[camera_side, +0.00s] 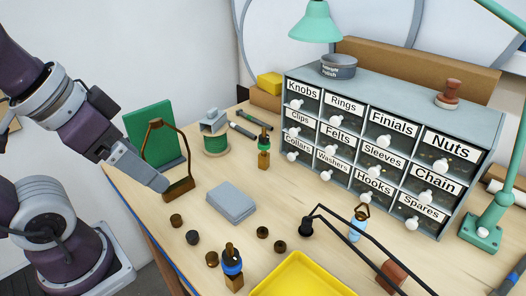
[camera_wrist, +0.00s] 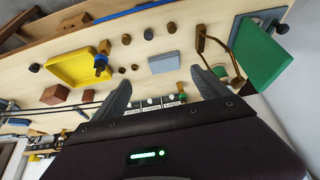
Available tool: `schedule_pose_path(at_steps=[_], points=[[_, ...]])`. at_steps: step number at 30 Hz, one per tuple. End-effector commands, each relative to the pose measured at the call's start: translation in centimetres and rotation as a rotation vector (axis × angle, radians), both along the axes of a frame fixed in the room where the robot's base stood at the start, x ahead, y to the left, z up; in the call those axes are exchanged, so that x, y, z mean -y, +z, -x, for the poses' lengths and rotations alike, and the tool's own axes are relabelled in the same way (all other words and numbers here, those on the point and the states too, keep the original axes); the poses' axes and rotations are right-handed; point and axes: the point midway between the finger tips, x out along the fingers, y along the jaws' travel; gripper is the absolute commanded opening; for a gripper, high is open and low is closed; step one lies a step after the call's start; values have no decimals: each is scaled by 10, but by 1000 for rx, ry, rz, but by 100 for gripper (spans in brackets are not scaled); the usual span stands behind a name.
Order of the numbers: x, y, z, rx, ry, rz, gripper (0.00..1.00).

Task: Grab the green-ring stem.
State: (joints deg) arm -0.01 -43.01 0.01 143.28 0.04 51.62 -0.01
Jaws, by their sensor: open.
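The green-ring stem (camera_side: 263,147) stands upright on the table in the side view, left of the drawer cabinet. It has a wooden base, a green band and a dark top. A blue-ring stem (camera_side: 232,268) stands at the front, and a light-blue-ring stem (camera_side: 357,225) stands near the cabinet.
A brown wire frame (camera_side: 178,189) and a green board (camera_side: 150,128) are close to my gripper. A green spool (camera_side: 215,144) stands left of the stem. A grey block (camera_side: 231,201), several dark small parts and a yellow tray (camera_side: 300,275) lie nearer. The drawer cabinet (camera_side: 380,88) stands right.

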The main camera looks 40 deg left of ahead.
Motion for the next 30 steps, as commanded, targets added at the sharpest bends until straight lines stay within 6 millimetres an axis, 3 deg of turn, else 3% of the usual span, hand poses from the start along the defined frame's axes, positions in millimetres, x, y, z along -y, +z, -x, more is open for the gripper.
schedule_pose_path(at_steps=[10, 20, 28, 30], points=[[0, 0, 0, 1, 0, 1, 85], [0, 0, 0, 1, 0, 1, 22], [0, 0, -1, 1, 0, 0, 21], [-3, 0, -10, 13, 7, -9, 21]])
